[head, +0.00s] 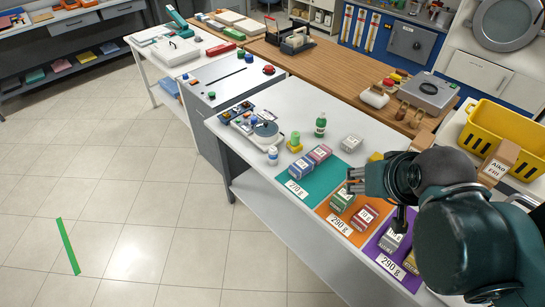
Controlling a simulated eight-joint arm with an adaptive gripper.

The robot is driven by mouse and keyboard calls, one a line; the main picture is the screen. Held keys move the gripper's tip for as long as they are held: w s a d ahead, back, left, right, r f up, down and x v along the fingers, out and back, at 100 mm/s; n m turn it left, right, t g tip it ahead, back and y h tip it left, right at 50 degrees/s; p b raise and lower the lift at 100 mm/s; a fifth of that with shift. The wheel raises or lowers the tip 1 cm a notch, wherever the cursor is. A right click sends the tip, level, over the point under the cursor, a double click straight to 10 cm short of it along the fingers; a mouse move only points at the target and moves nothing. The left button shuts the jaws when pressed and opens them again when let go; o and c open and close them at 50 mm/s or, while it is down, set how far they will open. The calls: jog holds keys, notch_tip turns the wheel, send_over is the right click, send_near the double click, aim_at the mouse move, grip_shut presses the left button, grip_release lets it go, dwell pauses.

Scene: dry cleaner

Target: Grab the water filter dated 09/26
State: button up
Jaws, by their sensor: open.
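Several small labelled boxes lie on three coloured mats at the front edge of the white table. The teal mat (322,178) holds a purple box (301,167) and a red one (320,153). The orange mat (327,209) holds a green box (342,202) and a red box (364,217). The purple mat (372,247) holds a grey box (391,243) and a yellow one (411,261), partly hidden by my arm. The print on the boxes is too small to read, so I cannot tell which is dated 09/26. My gripper (354,181) is open, above the orange mat near the green box.
Weight cards such as "290 g" (341,225) lie at the mats' front edges. A yellow basket (500,128) and a brown carton (498,163) are at right.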

jog(key=shift+w, duration=0.15)
jog(key=shift+c, duration=0.3)
jog(key=n+g+b, duration=0.2)
jog(key=n+g, duration=0.3)
jog(key=n, duration=0.7)
send_over(273, 148)
jog(key=s+d, duration=0.7)
jog(key=d, duration=0.1)
notch_tip(273, 148, down, 12)
jog(key=w+a+f+n, duration=0.1)
jog(key=w+a+f, duration=0.1)
jog(key=f, duration=0.2)
jog(key=w+a+f+n+g, duration=0.1)
jog(key=w+a+f, duration=0.1)
jog(key=f, duration=0.3)
jog(key=w+a+f+n+g, duration=0.1)
jog(key=w+a+f, duration=0.1)
jog(key=a+f, duration=0.1)
jog(key=shift+w+a+f, duration=0.25)
jog(key=shift+a+f, duration=0.05)
jog(key=shift+f, duration=0.35)
jog(key=shift+w+a+f, duration=0.15)
jog(key=shift+a+f, duration=0.05)
jog(key=shift+f, duration=0.25)
